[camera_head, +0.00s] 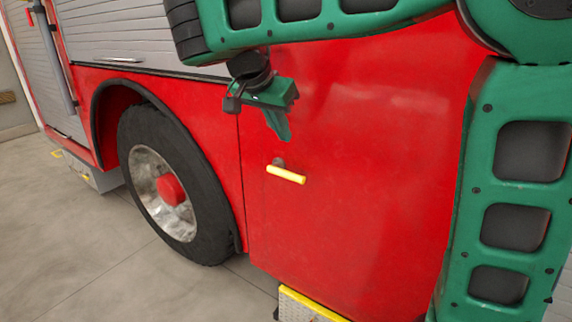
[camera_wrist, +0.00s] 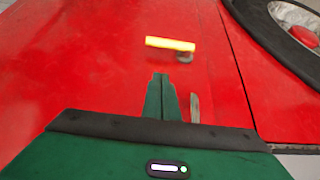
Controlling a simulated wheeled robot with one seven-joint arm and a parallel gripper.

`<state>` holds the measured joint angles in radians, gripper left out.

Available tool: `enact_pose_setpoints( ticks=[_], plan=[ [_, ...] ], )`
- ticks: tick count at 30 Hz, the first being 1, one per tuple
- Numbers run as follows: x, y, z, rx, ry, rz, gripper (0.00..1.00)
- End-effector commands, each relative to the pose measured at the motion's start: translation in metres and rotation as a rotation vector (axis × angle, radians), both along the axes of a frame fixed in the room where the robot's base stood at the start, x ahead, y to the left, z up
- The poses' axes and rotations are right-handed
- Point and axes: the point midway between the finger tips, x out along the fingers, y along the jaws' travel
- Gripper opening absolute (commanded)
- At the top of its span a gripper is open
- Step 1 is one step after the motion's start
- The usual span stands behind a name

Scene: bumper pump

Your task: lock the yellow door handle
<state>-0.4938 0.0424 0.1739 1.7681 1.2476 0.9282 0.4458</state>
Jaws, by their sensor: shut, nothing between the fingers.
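The yellow door handle (camera_head: 286,174) is a short bar on the red door (camera_head: 350,190) of the truck. It lies close to level, its right end a little lower in the head view. In the wrist view the handle (camera_wrist: 170,43) shows past my fingertips, with its dark mount under its right end. My gripper (camera_head: 285,138) is above the handle in the head view, its fingers pointing down. The handle and the fingers are apart. The fingers (camera_wrist: 161,76) are closed together and empty in the wrist view.
A large wheel (camera_head: 170,188) stands left of the door under its arch. A yellow-edged step (camera_head: 310,305) is below the door. Grey roller shutters (camera_head: 120,32) are above the wheel. Concrete floor (camera_head: 75,245) is open at the lower left.

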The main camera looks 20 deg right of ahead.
Motion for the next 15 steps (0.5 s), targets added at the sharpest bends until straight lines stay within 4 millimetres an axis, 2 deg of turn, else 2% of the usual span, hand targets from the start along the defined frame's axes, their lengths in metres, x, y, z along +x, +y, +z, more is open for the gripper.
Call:
enact_pose_setpoints(
  ticks=[11, 15],
  plan=[
    [0.023, -0.033, -0.059, -0.001, 0.004, -0.001, 0.0],
    [0.021, -0.029, -0.079, -0.001, 0.003, 0.001, 0.0]
  ],
)
